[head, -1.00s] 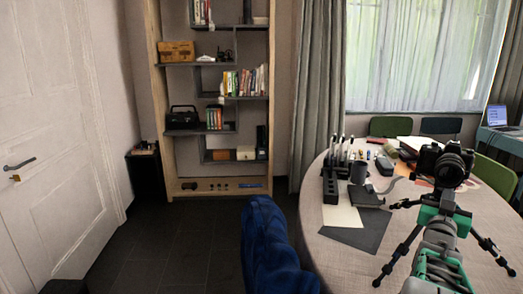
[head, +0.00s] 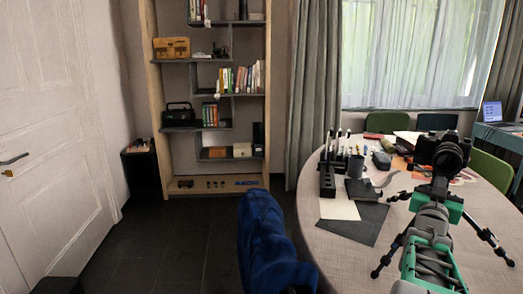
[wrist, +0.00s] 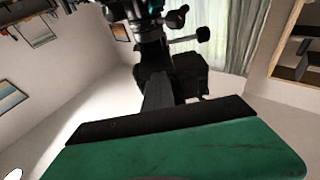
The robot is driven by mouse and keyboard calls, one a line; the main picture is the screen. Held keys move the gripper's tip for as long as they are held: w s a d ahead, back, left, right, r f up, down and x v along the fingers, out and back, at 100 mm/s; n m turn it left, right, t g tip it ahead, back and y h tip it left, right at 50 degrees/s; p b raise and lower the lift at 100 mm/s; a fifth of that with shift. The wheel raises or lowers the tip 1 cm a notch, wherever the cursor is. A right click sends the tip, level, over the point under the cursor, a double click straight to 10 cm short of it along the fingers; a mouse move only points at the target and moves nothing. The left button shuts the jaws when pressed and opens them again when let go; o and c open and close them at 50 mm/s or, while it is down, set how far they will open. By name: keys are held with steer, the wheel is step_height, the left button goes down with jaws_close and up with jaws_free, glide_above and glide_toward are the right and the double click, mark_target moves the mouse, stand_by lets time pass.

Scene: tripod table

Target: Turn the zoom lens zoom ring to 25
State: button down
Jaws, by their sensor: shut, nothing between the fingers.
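A black camera (head: 432,146) with a lens (head: 450,158) stands on a black tripod (head: 490,240) on the round table (head: 330,250). In the wrist view the camera (wrist: 192,78) appears upside down, with the tripod head (wrist: 150,22) above it. My green and grey arm stretches up in front of the tripod. My gripper (head: 441,184) is just below the lens in the head view. In the wrist view its narrow grey fingers (wrist: 156,84) are shut and empty, overlapping the camera. I cannot tell whether they touch the lens. The zoom ring's numbers are too small to read.
A blue-draped chair back (head: 268,245) stands at the table's near left edge. A black pen holder (head: 328,180), a mug (head: 356,167), dark paper (head: 355,222) and other items lie on the table's left. A shelf (head: 260,100) stands behind.

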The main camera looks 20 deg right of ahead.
steer(key=shift+w+a+r+b, duration=0.3)
steer(key=shift+w+b, duration=0.1)
steer(key=shift+b, duration=0.45)
steer(key=shift+w+a+r+b, duration=0.2)
steer(key=shift+w+b, duration=0.1)
steer(key=shift+b, duration=0.3)
steer(key=b+v, duration=0.4)
steer(key=v, duration=0.2)
steer(key=shift+a, duration=0.15)
steer(key=shift+r, duration=0.1)
